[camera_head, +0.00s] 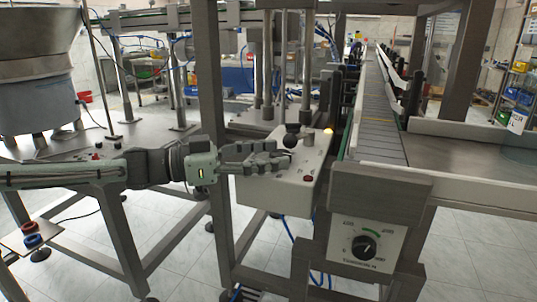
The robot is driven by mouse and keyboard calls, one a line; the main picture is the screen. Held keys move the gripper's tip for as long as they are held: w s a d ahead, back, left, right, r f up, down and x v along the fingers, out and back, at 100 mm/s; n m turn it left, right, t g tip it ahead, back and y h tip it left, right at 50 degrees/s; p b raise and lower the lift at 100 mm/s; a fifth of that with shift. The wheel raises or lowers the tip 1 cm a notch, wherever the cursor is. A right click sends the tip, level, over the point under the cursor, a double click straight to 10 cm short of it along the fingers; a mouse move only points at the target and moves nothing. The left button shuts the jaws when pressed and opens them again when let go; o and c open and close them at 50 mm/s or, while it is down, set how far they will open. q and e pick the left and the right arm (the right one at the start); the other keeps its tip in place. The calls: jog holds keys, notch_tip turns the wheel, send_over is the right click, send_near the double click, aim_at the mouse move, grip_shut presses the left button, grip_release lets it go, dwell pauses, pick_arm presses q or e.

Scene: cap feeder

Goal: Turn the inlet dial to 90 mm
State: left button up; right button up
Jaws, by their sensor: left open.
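A black round dial (364,245) sits on a white panel (342,262) at the lower right, with a scale and a green arc around it. Its small print is too small to read surely, so I cannot tell whether it is the inlet dial. My left gripper (287,157) is open and reaches in from the left over a pale control box (308,188). Its fingers are close to a black ball knob (290,141) on the box; I cannot tell whether they touch. My right gripper is out of view.
The box also carries a red button (308,178) and a lit orange lamp (328,131). A conveyor (380,130) runs back on the right. Grey frame posts (208,80) stand near my left arm. A large metal bowl (38,66) stands at the left.

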pick_arm(q)
jog(key=v, duration=1.2)
jog(key=shift+r, duration=0.1)
